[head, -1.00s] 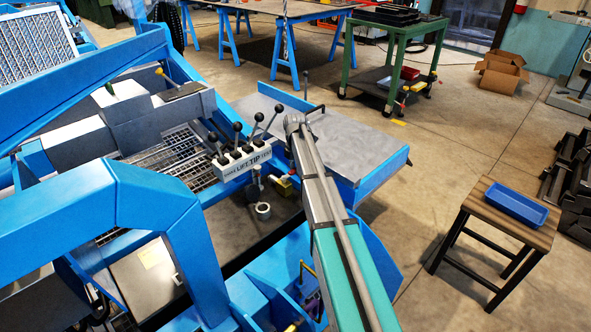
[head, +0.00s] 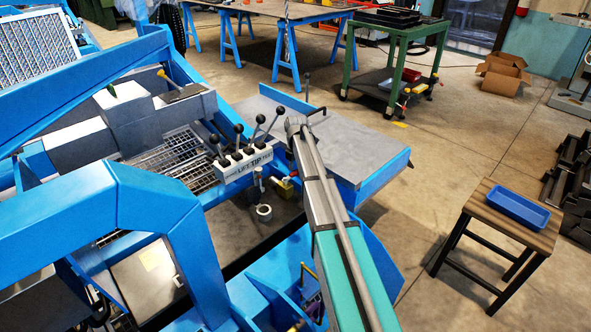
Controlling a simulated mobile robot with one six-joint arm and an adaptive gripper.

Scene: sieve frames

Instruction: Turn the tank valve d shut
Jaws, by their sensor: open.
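I cannot tell which fitting is tank valve d. A yellow handle (head: 308,270) shows low in the blue machine frame, just left of my arm. A small yellow part (head: 284,187) sits beside my arm below the lever bank, partly hidden. A yellow-tipped lever (head: 163,75) stands on a grey block at the upper left. My arm reaches up from the bottom edge to a grey joint in the middle of the view. My gripper does not show; the arm or the machine hides it.
A bank of black-knobbed levers (head: 242,160) marked LIFT and TIP stands left of my arm. A blue beam (head: 150,200) arches across the left foreground. A stool (head: 510,228) with a blue tray (head: 517,209) stands right. Floor between machine and stool is clear.

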